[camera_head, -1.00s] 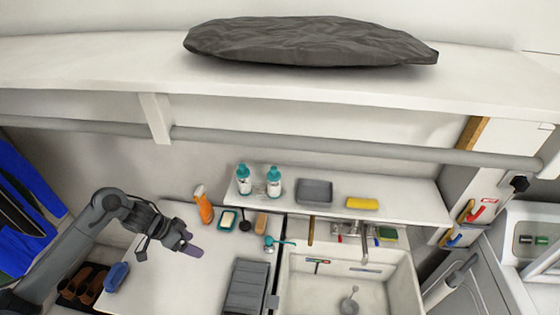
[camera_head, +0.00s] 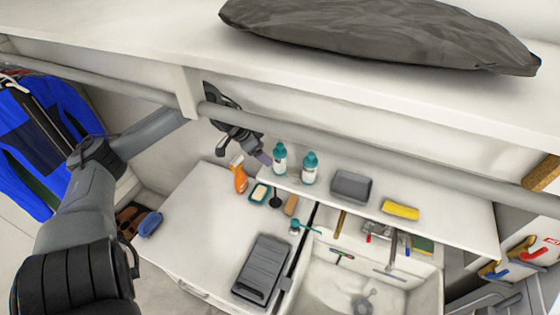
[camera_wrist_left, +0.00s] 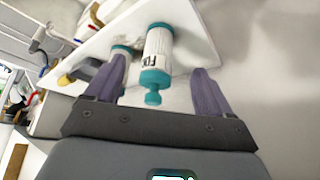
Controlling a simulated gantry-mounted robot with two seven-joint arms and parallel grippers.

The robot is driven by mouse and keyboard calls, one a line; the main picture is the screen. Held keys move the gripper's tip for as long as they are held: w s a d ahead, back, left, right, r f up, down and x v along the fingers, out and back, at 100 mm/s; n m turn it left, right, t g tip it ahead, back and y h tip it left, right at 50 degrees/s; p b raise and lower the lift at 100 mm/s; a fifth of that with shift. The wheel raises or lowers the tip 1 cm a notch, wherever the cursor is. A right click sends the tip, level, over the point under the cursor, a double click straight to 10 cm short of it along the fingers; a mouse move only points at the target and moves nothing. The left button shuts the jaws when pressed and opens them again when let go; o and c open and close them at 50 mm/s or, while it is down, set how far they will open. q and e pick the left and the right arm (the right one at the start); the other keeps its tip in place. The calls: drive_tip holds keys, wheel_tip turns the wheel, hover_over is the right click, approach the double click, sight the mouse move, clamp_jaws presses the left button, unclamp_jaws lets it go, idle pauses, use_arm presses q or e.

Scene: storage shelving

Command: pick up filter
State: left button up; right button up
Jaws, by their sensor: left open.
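Two white filters with teal ends stand upright side by side on the narrow white shelf; in the head view they are the left filter (camera_head: 280,158) and the right filter (camera_head: 309,168). My left gripper (camera_head: 263,158) is open and empty, just left of the left filter. In the left wrist view one filter (camera_wrist_left: 158,45) lies ahead, framed between the spread purple fingers (camera_wrist_left: 157,88). The other filter (camera_wrist_left: 121,50) is partly hidden behind the left finger. I see no contact. My right gripper is not in view.
On the shelf, a grey tray (camera_head: 351,187) and yellow sponge (camera_head: 400,210) are to the right. An orange spray bottle (camera_head: 239,176) stands on the counter below my gripper.

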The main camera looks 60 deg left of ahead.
sight(279, 151)
use_arm(q)
drive_tip(key=w+b, duration=0.2)
drive_tip(key=w, duration=0.1)
drive_tip(key=shift+w+d+f, duration=0.1)
drive_tip(key=shift+w+d, duration=0.05)
drive_tip(key=shift+w, duration=0.25)
drive_tip(key=shift+w+d, duration=0.15)
drive_tip(key=shift+w, duration=0.15)
drive_tip(key=shift+b, duration=0.3)
drive_tip(key=b+x, duration=0.4)
drive_tip(key=b, duration=0.2)
drive_tip(key=shift+w+d+f+b, duration=0.15)
drive_tip(key=shift+w+f+b, duration=0.25)
drive_tip(key=shift+b, duration=0.45)
